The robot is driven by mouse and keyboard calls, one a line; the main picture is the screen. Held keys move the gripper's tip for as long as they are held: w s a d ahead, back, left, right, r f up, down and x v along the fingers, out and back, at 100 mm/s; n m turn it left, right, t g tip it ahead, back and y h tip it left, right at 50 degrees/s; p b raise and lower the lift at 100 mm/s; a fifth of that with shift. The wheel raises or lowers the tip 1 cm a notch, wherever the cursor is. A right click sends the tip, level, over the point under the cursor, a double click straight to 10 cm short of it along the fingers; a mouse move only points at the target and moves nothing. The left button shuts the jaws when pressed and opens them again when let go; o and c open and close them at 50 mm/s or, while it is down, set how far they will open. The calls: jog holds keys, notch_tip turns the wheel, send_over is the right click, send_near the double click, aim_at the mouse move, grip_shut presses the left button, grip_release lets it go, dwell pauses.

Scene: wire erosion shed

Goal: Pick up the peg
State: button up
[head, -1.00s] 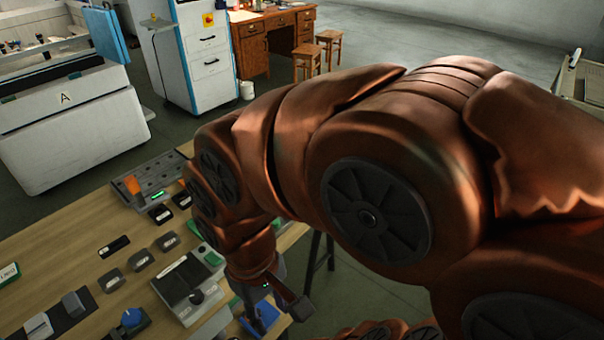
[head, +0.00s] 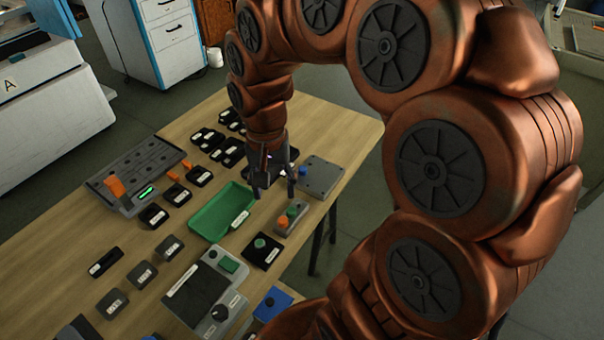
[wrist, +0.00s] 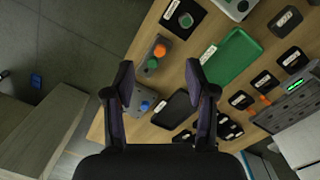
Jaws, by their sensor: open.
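My gripper (head: 276,182) points down over the far right part of the table, its two fingers apart and nothing between them. In the wrist view my gripper (wrist: 159,75) is open, above bare wood and a dark tray. Several coloured peg-like pieces show, and I cannot tell which is the peg. A blue piece (wrist: 144,106) is at the edge of a grey box, close to the left finger. An orange piece (head: 283,222) and a green piece (head: 292,211) stand on a small grey block. Another orange piece (head: 115,187) stands in a grey rack at the left.
A green tray (head: 208,228) lies left of my gripper, and a flat grey box (head: 320,180) right of it. Labelled dark holders (head: 154,216) and a grey control unit (head: 189,262) crowd the wooden table (head: 353,133). Its far right corner is clear.

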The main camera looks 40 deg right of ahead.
jog(key=w+d+f+m+b, duration=0.2)
jog(key=w+d+f+m, duration=0.35)
jog(key=w+d, duration=0.3)
jog(key=m+t, duration=0.1)
jog(key=m, duration=0.6)
send_over(303, 168)
jog(key=f, duration=0.3)
jog(key=f+b, duration=0.1)
jog(key=f, duration=0.1)
jog(key=shift+s, duration=0.3)
jog(key=shift+d+f, duration=0.1)
jog(key=shift+f, duration=0.2)
jog(key=shift+w+f+p, duration=0.15)
jog(key=shift+f+p, duration=0.45)
jog(key=shift+f, duration=1.25)
jog(key=shift+w+f+p, duration=0.15)
jog(key=shift+f+p, duration=0.45)
jog(key=shift+f, duration=1.2)
jog(key=c, duration=1)
